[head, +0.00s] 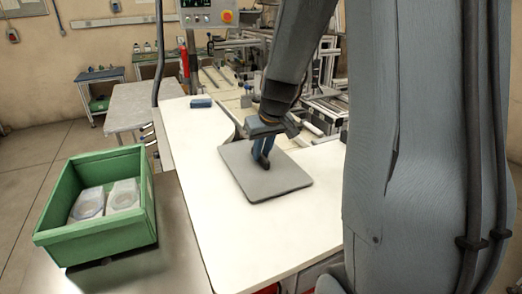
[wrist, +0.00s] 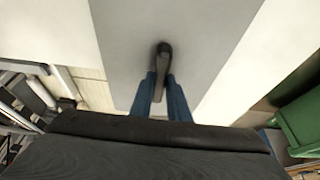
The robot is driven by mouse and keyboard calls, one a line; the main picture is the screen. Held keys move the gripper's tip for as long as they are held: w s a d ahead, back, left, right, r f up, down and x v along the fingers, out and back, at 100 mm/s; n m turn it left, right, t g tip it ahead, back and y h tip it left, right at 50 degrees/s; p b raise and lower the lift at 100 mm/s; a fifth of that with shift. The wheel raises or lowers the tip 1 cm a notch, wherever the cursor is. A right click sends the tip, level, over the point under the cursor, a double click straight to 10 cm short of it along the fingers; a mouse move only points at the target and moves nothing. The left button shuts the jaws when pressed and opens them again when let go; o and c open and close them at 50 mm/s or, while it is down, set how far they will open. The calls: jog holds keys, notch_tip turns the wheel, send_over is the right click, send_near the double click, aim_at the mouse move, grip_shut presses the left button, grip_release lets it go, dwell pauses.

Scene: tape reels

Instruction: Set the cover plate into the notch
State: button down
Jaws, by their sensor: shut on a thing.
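The cover plate (head: 286,182) is a flat grey plate with rounded corners, over the white table, near the recess in the table's far edge. It fills the middle of the wrist view (wrist: 205,45). A dark handle (wrist: 164,50) stands at its middle. My gripper (head: 264,160) comes down from above, and its blue fingers (wrist: 160,82) are shut on this handle. The plate looks nearly level and close to the tabletop; I cannot tell whether it touches. The notch is largely hidden by the plate and my arm, so I cannot tell whether they line up.
The white table (head: 225,238) is clear in front of the plate. A small blue box (head: 201,103) lies at its far left corner. A green crate (head: 100,243) with two pale parts stands at the left. Metal machinery (head: 320,110) stands close behind the table.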

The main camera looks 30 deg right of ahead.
jog(key=shift+f, duration=0.3)
jog(key=c, duration=1.6)
grip_release()
jog(key=shift+b+v, duration=0.65)
jog(key=shift+v, duration=3.3)
